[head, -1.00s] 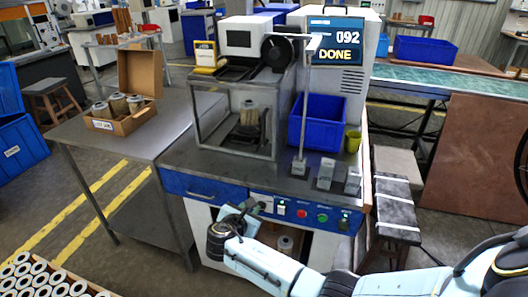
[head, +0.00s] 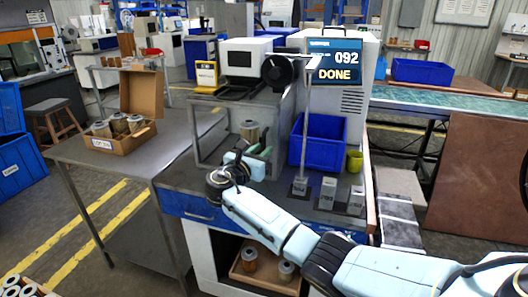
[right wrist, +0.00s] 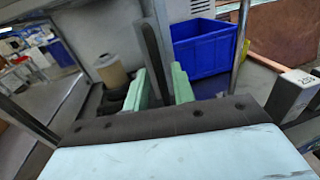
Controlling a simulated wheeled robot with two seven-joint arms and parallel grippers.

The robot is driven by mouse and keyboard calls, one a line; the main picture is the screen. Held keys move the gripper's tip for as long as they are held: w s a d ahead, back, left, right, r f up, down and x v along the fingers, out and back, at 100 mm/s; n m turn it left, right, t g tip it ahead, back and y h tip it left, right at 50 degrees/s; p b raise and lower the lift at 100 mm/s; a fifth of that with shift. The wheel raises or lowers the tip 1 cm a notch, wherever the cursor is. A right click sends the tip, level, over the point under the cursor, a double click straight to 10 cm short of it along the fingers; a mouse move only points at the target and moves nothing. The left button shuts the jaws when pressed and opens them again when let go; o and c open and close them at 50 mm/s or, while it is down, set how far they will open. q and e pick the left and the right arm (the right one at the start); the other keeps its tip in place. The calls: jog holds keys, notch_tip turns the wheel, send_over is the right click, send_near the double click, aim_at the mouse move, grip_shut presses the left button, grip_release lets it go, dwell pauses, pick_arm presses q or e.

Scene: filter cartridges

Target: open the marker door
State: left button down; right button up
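The marker (head: 250,75) stands on the grey bench, and its screen (head: 334,62) reads "092 DONE". Its front door (head: 197,135) is a framed panel that looks shut. A filter cartridge (head: 249,131) stands inside, and it also shows in the right wrist view (right wrist: 112,73). My right gripper (head: 258,152) is at the lower front of the marker. In the right wrist view its green fingers (right wrist: 159,88) are apart, with a dark upright bar (right wrist: 153,45) between them, perhaps the door handle. Contact with it is unclear. My left gripper is out of view.
A blue bin (head: 318,140), a yellow cup (head: 354,161) and grey blocks (head: 327,193) stand right of the marker. A carton of cartridges (head: 122,139) sits on the left table. A tray with cartridges (head: 266,275) is in the cabinet below. My right forearm crosses the bench front.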

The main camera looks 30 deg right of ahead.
jog(key=shift+x, duration=0.95)
jog(key=shift+w+d, duration=0.15)
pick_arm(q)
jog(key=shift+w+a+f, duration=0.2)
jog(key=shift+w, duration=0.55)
pick_arm(e)
grip_shut()
